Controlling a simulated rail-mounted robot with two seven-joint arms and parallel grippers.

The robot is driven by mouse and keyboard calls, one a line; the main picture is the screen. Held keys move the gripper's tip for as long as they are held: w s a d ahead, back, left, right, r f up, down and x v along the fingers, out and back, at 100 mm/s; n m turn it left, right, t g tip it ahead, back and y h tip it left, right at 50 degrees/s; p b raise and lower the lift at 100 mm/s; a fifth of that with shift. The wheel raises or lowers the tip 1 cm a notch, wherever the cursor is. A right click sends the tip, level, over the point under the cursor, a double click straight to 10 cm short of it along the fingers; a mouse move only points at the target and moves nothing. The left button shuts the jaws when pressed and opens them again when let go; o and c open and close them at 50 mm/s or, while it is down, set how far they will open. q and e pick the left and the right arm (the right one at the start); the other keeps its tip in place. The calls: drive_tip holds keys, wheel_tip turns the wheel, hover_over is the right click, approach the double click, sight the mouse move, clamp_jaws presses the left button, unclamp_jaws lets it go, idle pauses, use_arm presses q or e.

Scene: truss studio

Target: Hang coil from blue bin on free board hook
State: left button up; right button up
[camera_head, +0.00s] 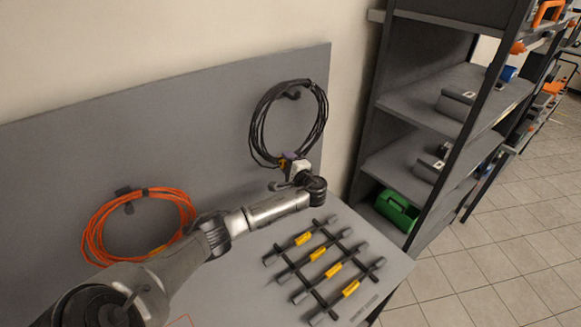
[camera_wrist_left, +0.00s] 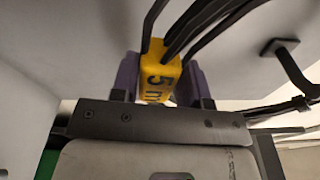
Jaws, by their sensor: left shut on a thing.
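A black cable coil (camera_head: 318,125) is upright in front of the grey board (camera_head: 215,125) at its right end. My left gripper (camera_head: 288,166) is shut on the coil's yellow tag (camera_wrist_left: 160,78), at the lower part of the loop. The tag sits between the purple fingers in the left wrist view. A dark board hook (camera_head: 293,95) shows inside the loop near its top. The hook (camera_wrist_left: 284,58) stands apart from the strands by the tag. I cannot tell whether the coil rests on it. An orange coil (camera_head: 97,228) hangs on the left hook (camera_head: 128,194). No blue bin shows.
A grey bench (camera_head: 385,262) below the board holds a dark rack with several grey rods with yellow labels (camera_head: 333,270). A shelf unit (camera_head: 425,98) stands at the right with grey items and a green bin (camera_head: 397,211). Tiled floor is clear beyond.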

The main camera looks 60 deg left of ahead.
use_arm(q)
drive_tip(key=shift+s+a+f+b, duration=0.15)
drive_tip(key=shift+a+b, duration=0.35)
drive_tip(key=shift+a, duration=0.35)
drive_tip(key=shift+s+a+b, duration=0.1)
drive_tip(key=shift+a+b, duration=0.35)
drive_tip(key=shift+a, duration=0.4)
drive_tip(key=shift+a+f+b, duration=0.3)
drive_tip(key=shift+f+b, duration=0.15)
drive_tip(key=shift+f, duration=0.1)
drive_tip(key=shift+a+f+b, duration=0.3)
drive_tip(key=shift+f+b, duration=0.1)
drive_tip(key=shift+f, duration=0.25)
